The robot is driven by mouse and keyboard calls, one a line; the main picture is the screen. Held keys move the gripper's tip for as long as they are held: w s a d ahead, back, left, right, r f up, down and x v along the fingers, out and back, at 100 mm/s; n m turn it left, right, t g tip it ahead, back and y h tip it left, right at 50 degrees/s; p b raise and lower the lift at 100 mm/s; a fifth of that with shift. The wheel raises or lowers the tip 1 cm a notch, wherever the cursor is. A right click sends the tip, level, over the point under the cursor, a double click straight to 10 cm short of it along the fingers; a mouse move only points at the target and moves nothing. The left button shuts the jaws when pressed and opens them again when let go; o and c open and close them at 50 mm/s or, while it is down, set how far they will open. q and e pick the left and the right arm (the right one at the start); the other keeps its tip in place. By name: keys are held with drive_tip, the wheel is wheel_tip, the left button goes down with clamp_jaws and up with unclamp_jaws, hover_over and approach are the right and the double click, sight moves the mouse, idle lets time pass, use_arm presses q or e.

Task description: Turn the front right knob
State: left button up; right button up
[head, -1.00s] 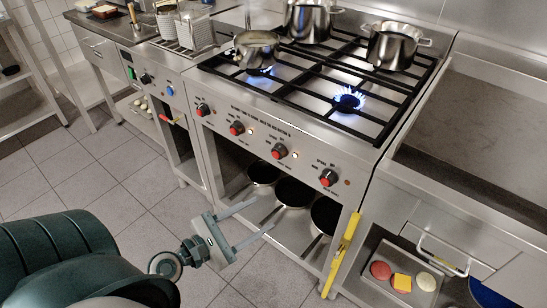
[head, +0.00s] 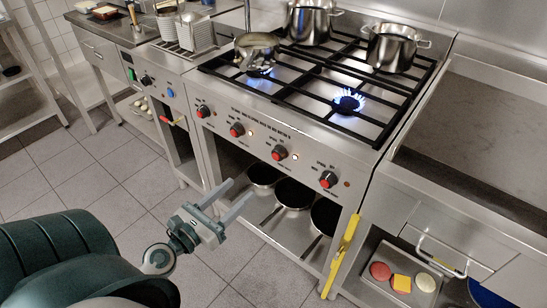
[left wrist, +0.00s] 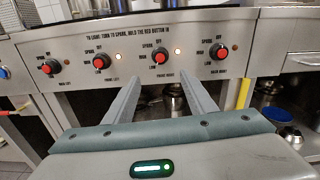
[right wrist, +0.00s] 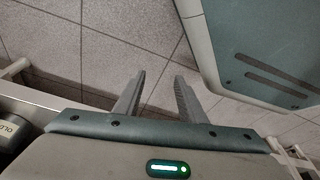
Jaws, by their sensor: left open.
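The stove front carries a row of black-and-red knobs. The third from the left (head: 279,152), its label seeming to read front right in the left wrist view (left wrist: 160,56), has a lit lamp beside it. My left gripper (head: 240,189) is open and empty, in front of the panel and below it, apart from the knobs. In the left wrist view its fingers (left wrist: 155,82) point towards the panel, just under the third knob. The front right burner (head: 348,103) shows a blue flame. My right gripper (right wrist: 154,78) is open and empty over the floor.
Neighbouring knobs sit close by: the second (head: 237,129) and the rightmost (head: 328,179). A saucepan (head: 257,43) stands over another flame, with pots behind. Pans (head: 293,193) lie on the shelf below. A yellow handle (head: 341,255) stands at the stove's right edge.

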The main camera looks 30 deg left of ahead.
sight(275, 158)
use_arm(q)
drive_tip(key=w+p, duration=0.1)
drive_tip(key=w, duration=0.4)
drive_tip(key=w+p, duration=0.2)
drive_tip(key=w, duration=0.2)
drive_tip(key=w+d+p, duration=0.1)
drive_tip(key=w, duration=0.4)
drive_tip(key=shift+w+d+r, duration=0.1)
drive_tip(key=shift+w, duration=0.25)
drive_tip(key=shift+w+p, duration=0.35)
drive_tip(key=shift+w, duration=0.45)
use_arm(e)
drive_tip(key=w+a+r+t+y, duration=0.1)
drive_tip(key=w+a+r+t, duration=0.2)
drive_tip(key=w+a, duration=0.1)
drive_tip(key=shift+a+r+t, duration=0.2)
drive_tip(key=shift+a+t, duration=0.1)
drive_tip(key=shift+a, duration=0.05)
use_arm(q)
drive_tip(key=shift+c, duration=0.6)
drive_tip(key=c, duration=0.9)
